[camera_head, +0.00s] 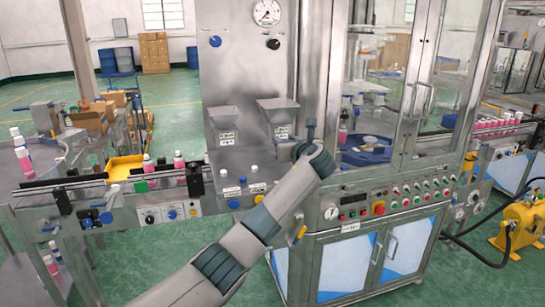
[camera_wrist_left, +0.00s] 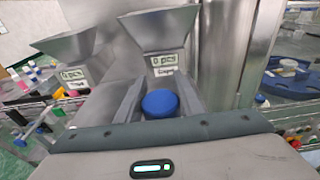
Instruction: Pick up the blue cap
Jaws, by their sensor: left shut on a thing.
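The blue cap (camera_wrist_left: 160,103) shows in the left wrist view as a round blue top between the two grey fingers of my left gripper (camera_wrist_left: 158,98). The fingers are shut on it from both sides. In the head view my left gripper (camera_head: 311,128) is raised in front of the machine, just right of the right hopper (camera_head: 278,108); the cap cannot be made out there. In the left wrist view this hopper (camera_wrist_left: 160,28) stands straight ahead, behind the cap, with a "0 pcs" label. My right gripper is not in view.
A second metal hopper (camera_head: 225,115) stands to the left. Small white caps and blue and yellow buttons sit on the ledge below. A conveyor (camera_head: 125,195) with pink bottles runs at left. The glass-doored cabinet (camera_head: 400,80) and its button panel (camera_head: 385,205) stand at right.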

